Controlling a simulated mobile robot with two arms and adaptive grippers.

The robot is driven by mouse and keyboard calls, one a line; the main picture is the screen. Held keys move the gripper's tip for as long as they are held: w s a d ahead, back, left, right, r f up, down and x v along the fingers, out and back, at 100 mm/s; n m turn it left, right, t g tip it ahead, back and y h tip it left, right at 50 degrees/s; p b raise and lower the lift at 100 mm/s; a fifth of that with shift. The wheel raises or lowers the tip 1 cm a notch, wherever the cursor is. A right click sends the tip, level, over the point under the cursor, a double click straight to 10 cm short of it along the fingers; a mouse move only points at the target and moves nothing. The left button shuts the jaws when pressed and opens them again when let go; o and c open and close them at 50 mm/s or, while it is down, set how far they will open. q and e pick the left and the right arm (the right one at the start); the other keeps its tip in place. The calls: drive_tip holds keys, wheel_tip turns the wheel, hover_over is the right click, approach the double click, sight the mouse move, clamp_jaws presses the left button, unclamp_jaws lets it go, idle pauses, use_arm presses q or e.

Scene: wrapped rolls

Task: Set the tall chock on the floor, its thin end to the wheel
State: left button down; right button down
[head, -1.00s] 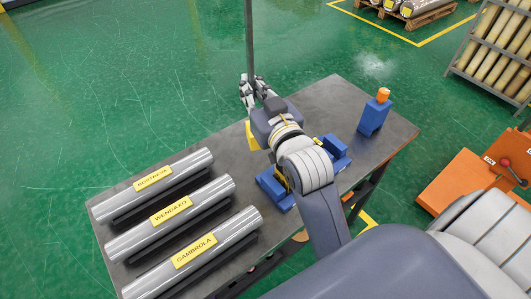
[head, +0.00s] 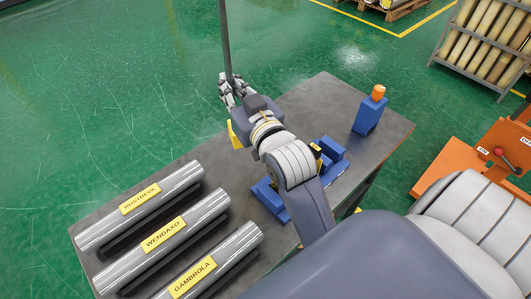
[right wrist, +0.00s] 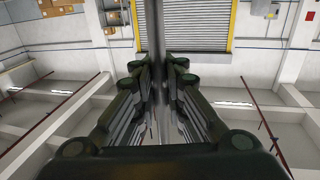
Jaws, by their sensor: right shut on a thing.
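My right gripper (head: 234,92) is beyond the far edge of the table in the head view. It is shut on a long dark grey bar (head: 225,40) that stands nearly upright and runs out of the top of the picture. The bar (right wrist: 155,30) also shows between the fingers in the right wrist view. I cannot make out a tall chock or a wheel for certain. A yellow piece (head: 236,136) shows beside my right wrist, partly hidden by it, and I cannot tell its shape. My left gripper is not in view.
The grey table (head: 330,98) carries several wrapped rolls with yellow labels, such as the BOSTREVA roll (head: 140,205), blue blocks (head: 328,155) and an orange-topped blue block (head: 368,115). An orange machine (head: 495,155) stands at the right. Green floor (head: 100,90) beyond the table is clear.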

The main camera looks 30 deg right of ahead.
drive_tip(key=shift+f+b, duration=0.7)
drive_tip(key=shift+f, duration=0.1)
wheel_tip(320, 180, down, 3)
drive_tip(key=shift+f+b, duration=0.1)
drive_tip(key=shift+b, duration=1.15)
drive_tip(key=shift+w+f, duration=0.1)
drive_tip(key=shift+f, duration=4.9)
drive_tip(key=c, duration=1.9)
unclamp_jaws()
drive_tip(key=shift+f, duration=0.25)
drive_tip(key=shift+c, duration=0.2)
drive_tip(key=o, duration=0.3)
drive_tip(key=shift+r, duration=0.15)
